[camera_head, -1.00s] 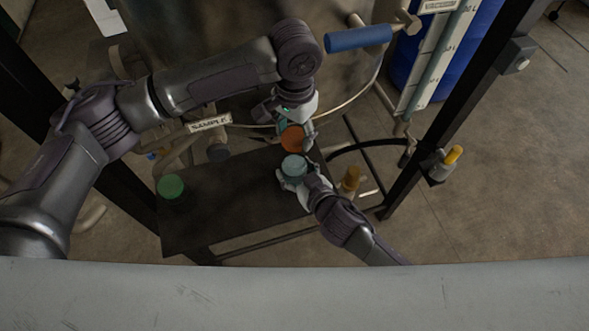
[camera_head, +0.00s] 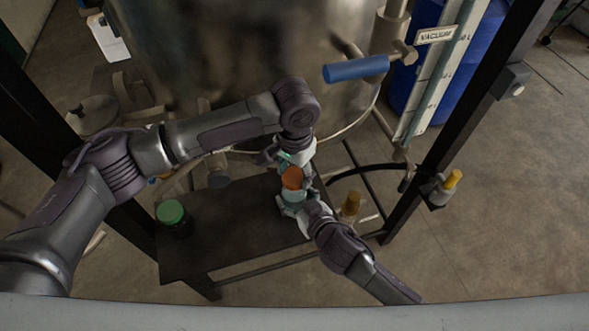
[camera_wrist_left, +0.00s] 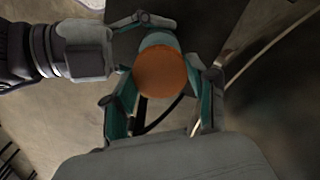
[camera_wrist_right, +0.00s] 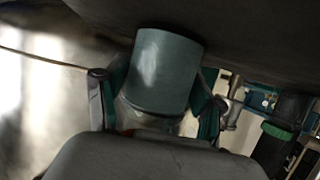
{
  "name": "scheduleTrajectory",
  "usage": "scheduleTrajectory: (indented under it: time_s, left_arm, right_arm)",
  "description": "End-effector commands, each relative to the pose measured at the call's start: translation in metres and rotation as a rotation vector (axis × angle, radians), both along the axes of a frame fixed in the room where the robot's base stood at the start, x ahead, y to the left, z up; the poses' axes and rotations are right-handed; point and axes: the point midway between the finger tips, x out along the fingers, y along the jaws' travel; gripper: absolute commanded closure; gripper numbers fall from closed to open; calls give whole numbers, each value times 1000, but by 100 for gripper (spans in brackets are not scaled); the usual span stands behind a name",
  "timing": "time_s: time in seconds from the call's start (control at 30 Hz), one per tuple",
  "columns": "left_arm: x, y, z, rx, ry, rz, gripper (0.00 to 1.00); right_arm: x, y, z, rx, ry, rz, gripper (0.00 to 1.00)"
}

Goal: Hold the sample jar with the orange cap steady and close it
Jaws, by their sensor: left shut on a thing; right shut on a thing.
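The orange cap (camera_head: 292,178) is between the fingers of my left gripper (camera_head: 293,163), which is shut on it. In the left wrist view the cap (camera_wrist_left: 160,72) hides most of the jar's top. The pale blue-grey sample jar (camera_head: 292,197) stands upright in my right gripper (camera_head: 291,206), which is shut around it. The jar fills the middle of the right wrist view (camera_wrist_right: 163,72). The cap is over the jar's mouth; whether it touches or is threaded on, I cannot tell.
A green-capped jar (camera_head: 171,212) stands at the left of the dark bench (camera_head: 225,235). An amber-capped item (camera_head: 350,204) stands right of my right gripper. Behind are a large metal vessel (camera_head: 230,50) and a blue handle (camera_head: 356,68).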

Motion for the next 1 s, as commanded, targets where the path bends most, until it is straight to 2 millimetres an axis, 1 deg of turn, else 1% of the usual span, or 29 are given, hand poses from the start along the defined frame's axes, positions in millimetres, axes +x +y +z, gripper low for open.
scheduleTrajectory:
  time_s: [0.23,0.57,1.0]
  left_arm:
    - [0,0,-1,0,0,0,56]
    - [0,0,-17,1,1,0,56]
    - [0,0,-17,0,0,0,56]
  right_arm:
    - [0,0,0,0,0,0,94]
    - [0,0,0,0,0,0,94]
    - [0,0,0,0,0,0,94]
